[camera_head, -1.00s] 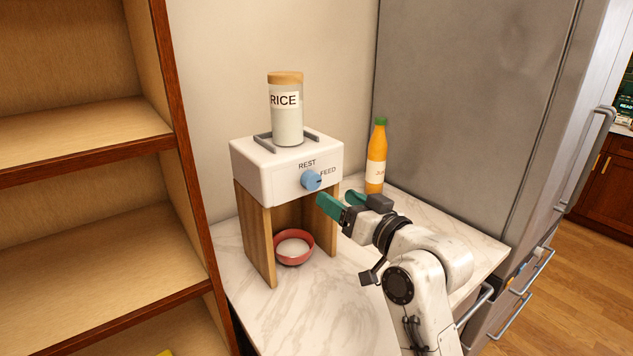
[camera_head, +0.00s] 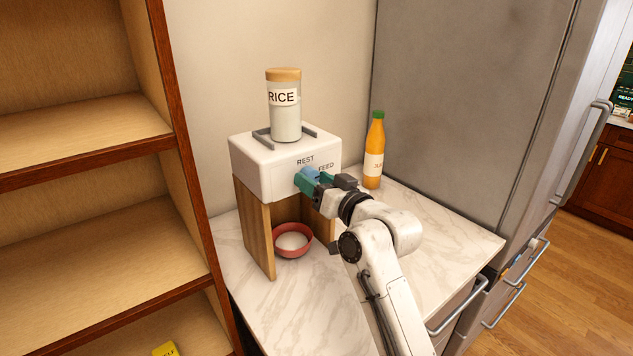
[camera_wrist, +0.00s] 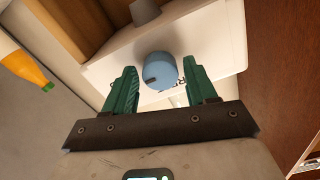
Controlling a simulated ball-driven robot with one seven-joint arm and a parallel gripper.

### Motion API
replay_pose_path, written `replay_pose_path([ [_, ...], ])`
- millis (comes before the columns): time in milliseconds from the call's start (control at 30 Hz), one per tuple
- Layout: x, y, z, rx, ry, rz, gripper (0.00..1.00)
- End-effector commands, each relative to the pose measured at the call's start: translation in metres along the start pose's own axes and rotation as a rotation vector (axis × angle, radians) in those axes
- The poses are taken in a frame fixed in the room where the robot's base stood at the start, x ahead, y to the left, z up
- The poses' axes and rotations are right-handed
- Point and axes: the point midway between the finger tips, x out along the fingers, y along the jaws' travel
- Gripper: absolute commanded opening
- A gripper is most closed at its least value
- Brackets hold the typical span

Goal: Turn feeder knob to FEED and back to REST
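The blue round feeder knob (camera_head: 309,173) is on the front of the white feeder box (camera_head: 262,172), beside the printed words REST and FEED. In the wrist view the knob (camera_wrist: 160,69) lies between the green fingertips of my gripper (camera_wrist: 159,70), with a dark mark on its rim. Narrow gaps show on both sides, so the fingers are open around it and not visibly touching. In the head view my gripper (camera_head: 312,182) partly covers the knob. Which word the mark points at cannot be told.
A jar labelled RICE (camera_head: 285,108) stands on top of the feeder. A red bowl (camera_head: 293,252) with white contents sits under it. An orange bottle (camera_head: 374,152) stands to the right, near the fridge (camera_head: 465,90). A wooden shelf (camera_head: 85,130) is at left. The front counter (camera_head: 310,310) is clear.

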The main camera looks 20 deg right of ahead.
Motion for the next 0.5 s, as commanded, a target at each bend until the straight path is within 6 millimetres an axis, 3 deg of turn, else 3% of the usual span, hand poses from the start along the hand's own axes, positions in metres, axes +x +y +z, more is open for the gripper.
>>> replay_pose_path([
  [433, -0.0003, 0.0002, 0.0000, 0.000, 0.000, 0.000, 0.13],
  [500, -0.0003, 0.0002, 0.0000, 0.000, 0.000, 0.000, 0.11],
])
